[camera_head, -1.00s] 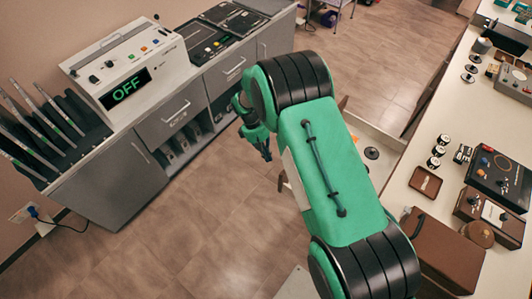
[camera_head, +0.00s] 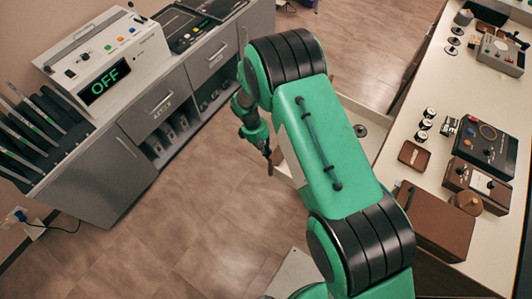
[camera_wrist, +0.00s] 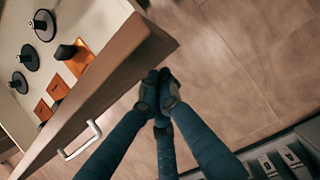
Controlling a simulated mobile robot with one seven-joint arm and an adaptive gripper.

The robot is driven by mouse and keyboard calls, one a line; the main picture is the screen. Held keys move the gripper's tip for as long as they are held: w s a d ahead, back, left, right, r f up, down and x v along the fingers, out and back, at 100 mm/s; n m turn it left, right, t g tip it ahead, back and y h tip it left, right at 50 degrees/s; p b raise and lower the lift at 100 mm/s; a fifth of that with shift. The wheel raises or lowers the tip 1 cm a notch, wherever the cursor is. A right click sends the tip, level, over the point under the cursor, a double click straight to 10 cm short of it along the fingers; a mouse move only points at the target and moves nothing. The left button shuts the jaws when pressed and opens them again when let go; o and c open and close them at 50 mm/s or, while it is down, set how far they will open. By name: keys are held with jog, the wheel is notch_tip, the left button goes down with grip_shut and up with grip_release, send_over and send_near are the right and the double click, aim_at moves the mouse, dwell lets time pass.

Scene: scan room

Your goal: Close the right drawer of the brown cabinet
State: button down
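An open drawer with a wooden front (camera_wrist: 105,75), a pale handle (camera_wrist: 80,141) and a white interior shows in the wrist view. It holds several black discs (camera_wrist: 44,25) and orange pieces (camera_wrist: 58,87). In the head view, part of the pulled-out drawer (camera_head: 291,168) shows beside my green arm, which hides most of it. My gripper (camera_wrist: 159,88) has its fingertips together, with nothing seen between them. They are beside the outer side of the drawer front, near its upper edge; I cannot tell if they touch. My gripper also shows in the head view (camera_head: 268,165).
A grey cabinet (camera_head: 105,183) with a white device (camera_head: 100,60) reading OFF stands at left. A white-topped counter (camera_head: 400,176) at right carries a brown case (camera_head: 437,222) and several devices. Tiled floor (camera_head: 190,225) between them is clear.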

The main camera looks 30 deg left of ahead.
jog(key=shift+d, duration=0.1)
jog(key=d+p, duration=0.1)
jog(key=d, duration=3.8)
jog(key=shift+a, duration=0.15)
jog(key=shift+a, duration=0.45)
jog(key=a+p, duration=0.1)
jog(key=a, duration=0.2)
jog(key=shift+a+r, duration=0.1)
jog(key=p+v, duration=0.1)
jog(key=v, duration=0.8)
jog(key=shift+r+p, duration=0.35)
jog(key=shift+r, duration=0.05)
